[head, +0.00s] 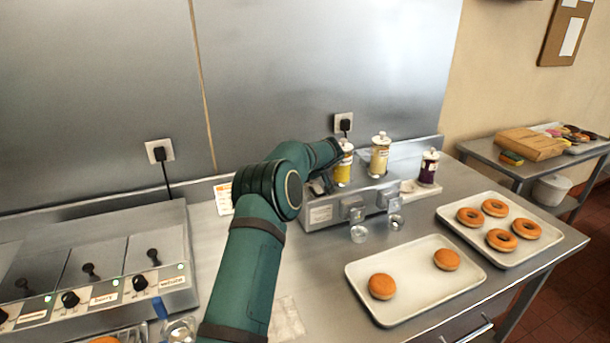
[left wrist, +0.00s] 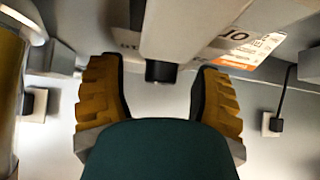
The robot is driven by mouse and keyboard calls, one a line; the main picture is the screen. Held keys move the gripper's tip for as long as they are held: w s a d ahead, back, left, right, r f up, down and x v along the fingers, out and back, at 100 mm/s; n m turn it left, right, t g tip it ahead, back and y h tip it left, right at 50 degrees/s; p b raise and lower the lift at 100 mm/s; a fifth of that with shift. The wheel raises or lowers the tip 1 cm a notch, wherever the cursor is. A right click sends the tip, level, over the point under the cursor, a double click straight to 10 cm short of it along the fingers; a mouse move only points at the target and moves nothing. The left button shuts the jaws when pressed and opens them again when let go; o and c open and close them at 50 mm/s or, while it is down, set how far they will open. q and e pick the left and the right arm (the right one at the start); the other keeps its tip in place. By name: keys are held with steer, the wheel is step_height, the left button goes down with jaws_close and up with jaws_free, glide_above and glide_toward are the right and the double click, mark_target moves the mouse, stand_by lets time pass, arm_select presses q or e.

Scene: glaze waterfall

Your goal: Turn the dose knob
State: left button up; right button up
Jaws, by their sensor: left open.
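My left gripper (head: 319,187) is at the left end of the grey dispenser station (head: 320,214), beside the yellow-filled bottle (head: 344,166). In the left wrist view its yellow-padded fingers (left wrist: 160,98) are spread apart. A short dark cylindrical end, which looks like the dose knob (left wrist: 161,71), sits between them under a pale grey body. I see gaps between it and both fingers, but cannot judge the depth. In the head view my arm hides this spot. My right gripper is not in view.
Cream (head: 380,157) and purple (head: 428,168) bottles stand along the station, with two small clear cups (head: 358,234) in front. A doughnut tray (head: 481,270) and a second tray (head: 540,254) lie right. A unit with black knobs (head: 150,262) stands left. A printed card (head: 223,198) is behind my arm.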

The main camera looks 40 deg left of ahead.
arm_select(q)
jaws_close()
